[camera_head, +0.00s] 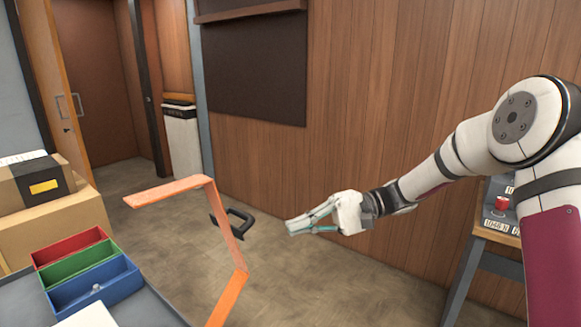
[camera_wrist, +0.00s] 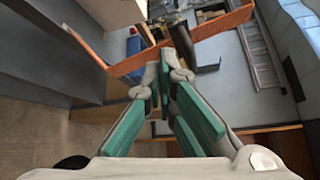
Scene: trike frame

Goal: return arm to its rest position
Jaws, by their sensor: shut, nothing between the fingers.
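My arm stretches in from the right of the head view, reaching left over the open floor. My gripper (camera_head: 290,227) points left at its end, with teal pads on pale fingers. In the wrist view, the fingers of my gripper (camera_wrist: 166,68) come together at the tips, with nothing visible held. The orange trike frame (camera_head: 222,212) stands to the left of the gripper, apart from it in the head view. Orange bars of the frame (camera_wrist: 213,27) also cross the upper part of the wrist view, beyond the fingertips.
Red, green and blue bins (camera_head: 96,284) sit at lower left, near cardboard boxes (camera_head: 62,223). A table with a red button (camera_head: 502,203) stands behind my arm. A wood-panelled wall (camera_head: 370,100) closes the back.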

